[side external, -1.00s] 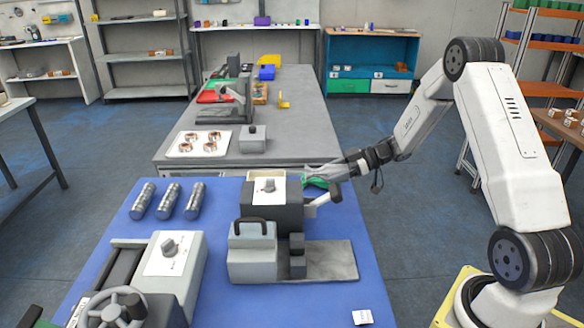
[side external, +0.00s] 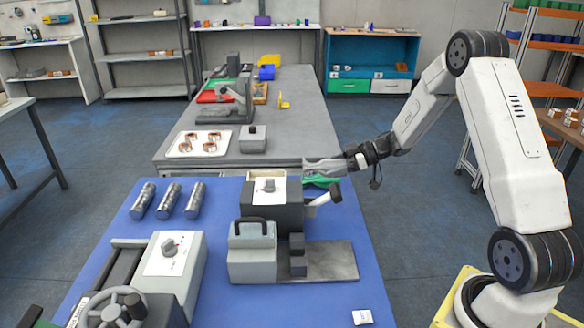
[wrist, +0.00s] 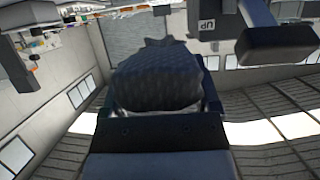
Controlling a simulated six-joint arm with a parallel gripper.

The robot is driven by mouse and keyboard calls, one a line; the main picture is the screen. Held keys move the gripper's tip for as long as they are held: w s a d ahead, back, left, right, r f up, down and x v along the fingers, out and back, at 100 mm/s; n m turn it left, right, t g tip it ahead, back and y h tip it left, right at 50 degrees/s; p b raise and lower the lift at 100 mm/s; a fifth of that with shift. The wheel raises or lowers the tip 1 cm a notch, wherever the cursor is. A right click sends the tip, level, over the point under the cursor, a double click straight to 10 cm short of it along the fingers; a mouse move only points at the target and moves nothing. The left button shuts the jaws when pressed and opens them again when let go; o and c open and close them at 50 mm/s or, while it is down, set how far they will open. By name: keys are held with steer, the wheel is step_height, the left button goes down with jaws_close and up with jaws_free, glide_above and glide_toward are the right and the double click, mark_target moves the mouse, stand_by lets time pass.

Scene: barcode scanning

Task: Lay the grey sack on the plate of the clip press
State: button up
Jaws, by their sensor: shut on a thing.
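The grey sack (wrist: 158,78) fills the middle of the wrist view, dark and quilted, with a narrow gathered end pointing away. My gripper (side external: 342,163) is shut on it. In the side view a pale grey shape at my gripper's end seems to be the sack (side external: 322,165), held in the air beyond the blue table's far right corner. A machine with a dial and a black-tipped lever (side external: 322,197) stands just in front. A flat grey plate (side external: 332,262) lies nearer, beside a grey block with a handle (side external: 252,250). I cannot tell for sure which parts form the clip press.
Something green (side external: 322,182) shows just under my gripper. Three metal cylinders (side external: 168,200) lie on the blue table (side external: 215,230). A machine with a handwheel (side external: 115,308) stands front left. A white card (side external: 362,317) lies at the front right. A grey table (side external: 300,125) stands behind.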

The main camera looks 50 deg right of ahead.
steer(key=a+r+m+t+h, duration=0.1)
steer(key=a+r+m+h, duration=0.1)
steer(key=a+r, duration=0.3)
steer(key=a+r+m+t+h, duration=0.2)
steer(key=a+r, duration=0.4)
steer(key=a, duration=0.6)
steer(key=shift+s+m+h, duration=0.3)
steer(key=shift+m+h, duration=0.4)
steer(key=shift+w, duration=0.1)
steer(key=d+f+n+g+y, duration=0.1)
steer(key=d+f, duration=0.2)
steer(key=d, duration=0.2)
steer(key=d+f+n+g+y, duration=0.1)
steer(key=d+f+n+y, duration=0.1)
steer(key=d+f, duration=0.2)
steer(key=d+f+n+y, duration=0.2)
steer(key=d+f, duration=0.2)
steer(key=d, duration=0.4)
steer(key=shift+w+g, duration=0.25)
steer(key=shift+g, duration=0.15)
steer(key=shift+s+d+f+n+y, duration=0.25)
steer(key=shift+n+y, duration=0.05)
